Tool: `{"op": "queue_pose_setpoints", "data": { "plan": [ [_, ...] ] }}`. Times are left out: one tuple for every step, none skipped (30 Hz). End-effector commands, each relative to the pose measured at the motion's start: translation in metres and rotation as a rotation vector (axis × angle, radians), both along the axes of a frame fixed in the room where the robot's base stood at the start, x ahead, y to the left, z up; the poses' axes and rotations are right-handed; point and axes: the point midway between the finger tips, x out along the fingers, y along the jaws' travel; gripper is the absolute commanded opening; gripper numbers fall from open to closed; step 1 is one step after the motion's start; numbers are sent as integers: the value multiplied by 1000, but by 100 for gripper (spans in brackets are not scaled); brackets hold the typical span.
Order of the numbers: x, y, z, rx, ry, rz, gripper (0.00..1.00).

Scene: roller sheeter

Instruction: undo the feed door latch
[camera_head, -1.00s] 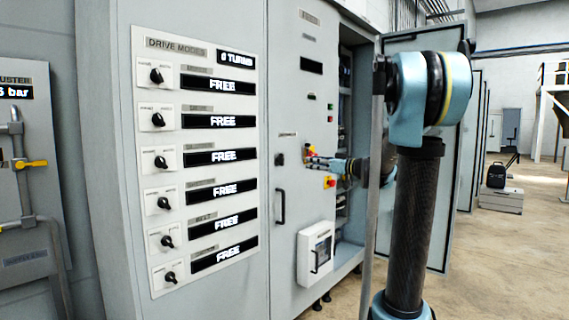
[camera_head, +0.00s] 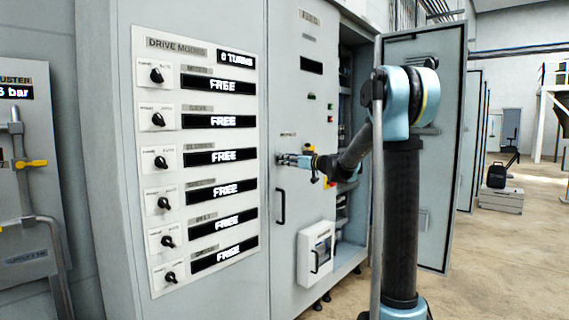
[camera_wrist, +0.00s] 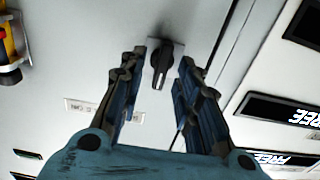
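The feed door latch looks like a black turning knob (camera_wrist: 161,62) on a small grey plate. In the wrist view it stands on the pale cabinet face between my gripper's fingertips. My gripper (camera_wrist: 164,72) is open, with one finger on each side of the knob and a gap visible to both. It holds nothing. In the head view my gripper (camera_head: 282,159) is close to the cabinet front, above the black door handle (camera_head: 279,206), and largely covers the knob. I cannot tell whether the fingertips reach past the knob's face.
The drive modes panel (camera_head: 151,240) with several knobs and displays reading FREE is left of my gripper. A red and yellow button (camera_head: 329,184) and a white box (camera_head: 315,250) are on the cabinet front. An open cabinet door (camera_head: 440,160) stands behind my arm.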

Motion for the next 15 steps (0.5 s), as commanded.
{"op": "queue_pose_setpoints", "data": {
  "plan": [
    [3, 5, 0, 0, 0, 2, 31],
    [5, 7, 0, 0, 0, 2, 31],
    [6, 9, 0, 0, 0, 2, 31],
    [8, 11, 0, 0, 0, 2, 31],
    [9, 12, 0, 0, 0, 2, 31],
    [9, 13, 0, 0, 0, 1, 31],
    [10, 13, 0, 0, 0, 1, 31],
    [10, 14, 0, 0, 0, 1, 31],
    [11, 14, 0, 0, 0, 0, 31],
    [11, 14, 0, 0, 0, 0, 31],
    [11, 14, 0, 0, 0, 0, 31],
    [11, 14, 0, 0, 0, 0, 31],
    [11, 14, 0, 0, 0, 0, 31],
    [11, 14, 0, 0, 0, 0, 31],
    [11, 14, 0, 0, 0, 0, 31]
  ]
}}
